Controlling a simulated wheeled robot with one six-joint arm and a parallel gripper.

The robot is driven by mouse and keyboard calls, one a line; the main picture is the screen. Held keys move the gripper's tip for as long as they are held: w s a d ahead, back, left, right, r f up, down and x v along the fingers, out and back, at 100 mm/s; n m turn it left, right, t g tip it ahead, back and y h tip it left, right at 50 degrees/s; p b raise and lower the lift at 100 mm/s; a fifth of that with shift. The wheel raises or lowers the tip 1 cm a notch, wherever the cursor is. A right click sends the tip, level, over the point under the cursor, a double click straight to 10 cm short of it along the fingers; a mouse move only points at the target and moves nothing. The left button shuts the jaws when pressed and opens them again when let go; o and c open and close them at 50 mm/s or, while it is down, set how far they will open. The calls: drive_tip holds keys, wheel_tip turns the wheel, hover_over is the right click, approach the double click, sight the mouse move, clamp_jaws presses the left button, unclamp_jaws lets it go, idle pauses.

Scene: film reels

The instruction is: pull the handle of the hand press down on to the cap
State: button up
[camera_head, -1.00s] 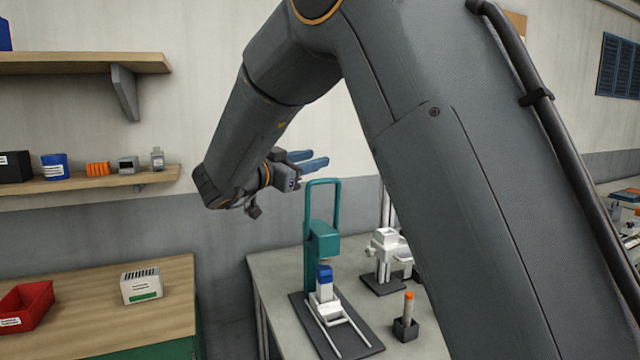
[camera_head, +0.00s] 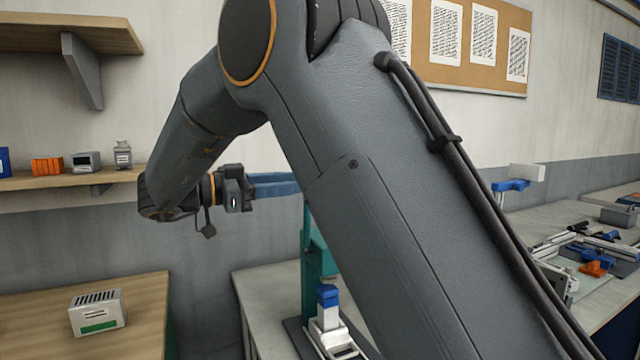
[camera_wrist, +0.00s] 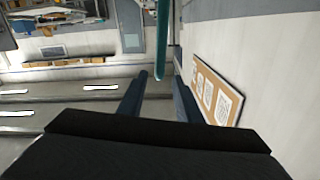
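The teal hand press (camera_head: 314,258) stands on the grey bench. My arm hides much of it in the head view, including most of its upright handle (camera_head: 307,215). A blue cap (camera_head: 327,294) sits on a white piece under the press head. My gripper (camera_head: 292,184) points right, level with the upper part of the handle, its tips partly behind my arm. In the wrist view, its two blue fingers (camera_wrist: 158,82) are apart. The teal handle bar (camera_wrist: 161,45) shows between and beyond the tips, and no contact is visible.
A wooden table with a white-and-green box (camera_head: 97,312) stands at lower left. A shelf (camera_head: 70,181) with small items is on the wall behind my wrist. More bench with several tools (camera_head: 590,255) lies at right. A pinboard (camera_head: 480,50) hangs on the wall.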

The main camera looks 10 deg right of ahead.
drive_tip(key=d, duration=0.2)
drive_tip(key=w+d+p, duration=0.1)
drive_tip(key=d, duration=0.1)
drive_tip(key=d+p, duration=0.1)
drive_tip(key=d, duration=0.2)
drive_tip(key=shift+w, duration=0.15)
drive_tip(key=shift+r, duration=0.1)
clamp_jaws()
